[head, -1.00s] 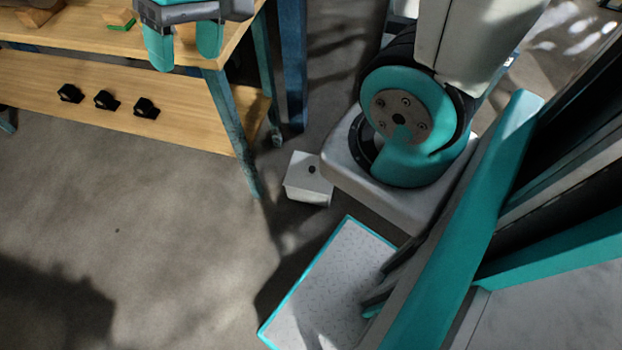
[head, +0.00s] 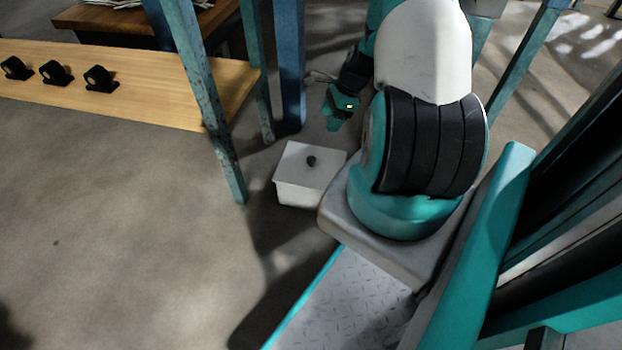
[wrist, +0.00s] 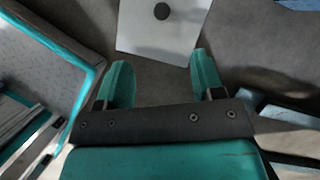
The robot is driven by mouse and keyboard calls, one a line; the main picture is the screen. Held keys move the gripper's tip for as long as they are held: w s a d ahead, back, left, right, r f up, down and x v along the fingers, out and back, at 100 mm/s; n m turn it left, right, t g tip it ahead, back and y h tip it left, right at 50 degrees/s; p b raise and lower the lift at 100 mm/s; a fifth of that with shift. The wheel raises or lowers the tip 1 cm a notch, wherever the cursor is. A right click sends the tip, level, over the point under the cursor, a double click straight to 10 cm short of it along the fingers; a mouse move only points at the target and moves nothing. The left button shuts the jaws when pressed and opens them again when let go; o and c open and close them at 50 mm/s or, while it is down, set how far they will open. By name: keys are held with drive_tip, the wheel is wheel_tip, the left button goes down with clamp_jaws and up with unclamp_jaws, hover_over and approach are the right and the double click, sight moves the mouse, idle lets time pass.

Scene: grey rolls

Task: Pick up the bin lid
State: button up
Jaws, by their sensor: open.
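The bin lid (head: 309,160) is a white, nearly square plate with a small dark knob (head: 311,161) in its middle. It lies on a white bin (head: 298,194) that stands on the floor beside my base. My gripper (head: 336,118) is just beyond the bin, at its upper right in the head view, apart from the lid. In the wrist view my gripper (wrist: 164,82) is open with nothing between its teal fingers. The lid (wrist: 183,32) and its knob (wrist: 161,12) show ahead of the fingertips, at the top edge.
A workbench with blue legs (head: 221,150) stands left of the bin. Its wooden lower shelf (head: 150,95) carries dark rollers (head: 55,73). Another dark wooden table (head: 150,22) is behind. The floor (head: 130,240) left of the bin is clear.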

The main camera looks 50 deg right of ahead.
drive_tip(key=b, duration=0.7)
approach(311, 159)
drive_tip(key=x, duration=0.5)
drive_tip(key=shift+w+a+r, duration=0.1)
drive_tip(key=b+x, duration=0.4)
drive_tip(key=x, duration=0.1)
drive_tip(key=shift+f, duration=0.3)
drive_tip(key=shift+r, duration=0.1)
drive_tip(key=shift+c, duration=0.3)
drive_tip(key=c, duration=1)
